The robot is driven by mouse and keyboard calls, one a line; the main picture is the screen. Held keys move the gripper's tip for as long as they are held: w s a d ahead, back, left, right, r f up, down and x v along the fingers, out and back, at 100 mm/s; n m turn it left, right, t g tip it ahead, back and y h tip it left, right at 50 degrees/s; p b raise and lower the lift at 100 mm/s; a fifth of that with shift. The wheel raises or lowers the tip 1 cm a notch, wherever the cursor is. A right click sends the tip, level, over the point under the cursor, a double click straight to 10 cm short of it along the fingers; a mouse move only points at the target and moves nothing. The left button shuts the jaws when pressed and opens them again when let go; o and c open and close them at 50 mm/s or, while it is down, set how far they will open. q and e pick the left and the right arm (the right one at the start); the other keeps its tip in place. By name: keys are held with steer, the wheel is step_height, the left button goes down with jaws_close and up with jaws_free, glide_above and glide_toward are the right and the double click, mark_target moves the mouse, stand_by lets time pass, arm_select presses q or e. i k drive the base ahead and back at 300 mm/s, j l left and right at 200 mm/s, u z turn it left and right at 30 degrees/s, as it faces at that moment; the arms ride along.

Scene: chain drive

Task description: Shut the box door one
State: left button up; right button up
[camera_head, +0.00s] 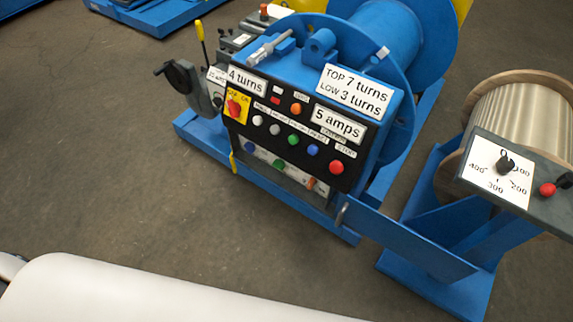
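The blue machine box (310,120) stands in the upper middle, with a black control panel (262,122) of buttons on its front. Below that panel is a recess-like grey strip with several coloured knobs (279,165). A flat blue plate (405,238) reaches out to the right from the box's lower right corner, next to a small metal piece (342,213). It looks like a door standing open, but I cannot tell for certain. Neither of my grippers is in view; only a white part of my own body shows along the bottom left.
A blue stand with a cable spool (520,112) and a dial panel (499,171) is at the right, close to the plate. A dark curved part (187,84) juts out left of the box. The grey floor (100,150) in front and left is clear.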

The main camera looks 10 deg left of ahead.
mark_target(446, 267)
steer(key=z, duration=1)
